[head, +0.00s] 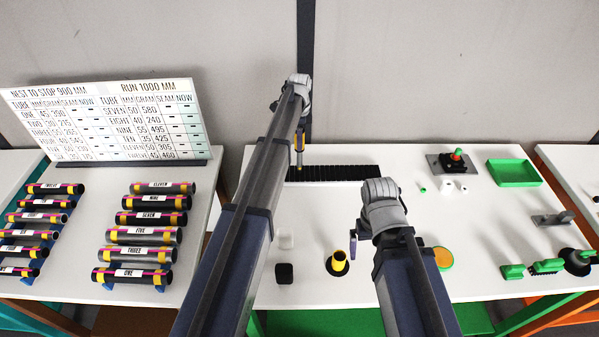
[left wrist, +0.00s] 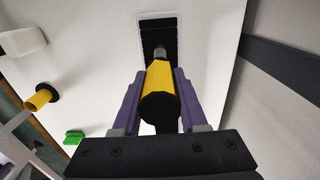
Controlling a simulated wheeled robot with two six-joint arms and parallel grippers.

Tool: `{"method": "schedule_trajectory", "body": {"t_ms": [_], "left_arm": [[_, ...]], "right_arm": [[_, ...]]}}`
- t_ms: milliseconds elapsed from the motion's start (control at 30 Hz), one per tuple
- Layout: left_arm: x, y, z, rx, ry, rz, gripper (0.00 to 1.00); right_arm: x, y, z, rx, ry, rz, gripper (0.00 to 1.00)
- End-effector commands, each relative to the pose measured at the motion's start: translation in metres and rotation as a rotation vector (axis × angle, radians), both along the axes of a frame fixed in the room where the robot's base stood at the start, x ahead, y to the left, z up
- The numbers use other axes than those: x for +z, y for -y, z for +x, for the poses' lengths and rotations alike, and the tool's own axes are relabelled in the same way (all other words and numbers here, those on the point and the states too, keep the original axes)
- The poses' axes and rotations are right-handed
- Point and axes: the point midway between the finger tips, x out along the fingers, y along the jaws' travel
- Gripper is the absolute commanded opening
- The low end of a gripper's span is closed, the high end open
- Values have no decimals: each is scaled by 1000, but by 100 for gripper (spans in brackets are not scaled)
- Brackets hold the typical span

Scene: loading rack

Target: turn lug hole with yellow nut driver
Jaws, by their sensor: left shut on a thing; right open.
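My left gripper (head: 299,150) is shut on the yellow nut driver (head: 299,142) over the back of the middle table. In the left wrist view the driver's yellow handle (left wrist: 160,78) with its black end sits between the two purple fingers. Its grey shank (left wrist: 159,53) points at a black ribbed strip (left wrist: 158,27) set in a pale frame. The strip also shows in the head view (head: 345,173). I cannot make out the lug hole or whether the tip touches anything. My right gripper (head: 358,250) is open and empty over the middle of the table.
A green tray (head: 514,173) and a dark fixture (head: 456,161) are at right. Labelled tubes (head: 150,232) and a chart board (head: 107,122) occupy the left table.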

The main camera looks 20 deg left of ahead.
Motion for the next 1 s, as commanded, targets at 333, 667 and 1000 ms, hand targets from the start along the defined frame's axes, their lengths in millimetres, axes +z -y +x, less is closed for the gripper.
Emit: {"method": "schedule_trajectory", "body": {"t_ms": [333,667,1000], "left_arm": [[0,0,0,246,0,0,0],[0,0,0,727,0,0,0],[0,0,0,1195,0,0,0]], "right_arm": [[0,0,0,0,0,0,100],[0,0,0,0,0,0,100],[0,0,0,0,0,0,100]]}}
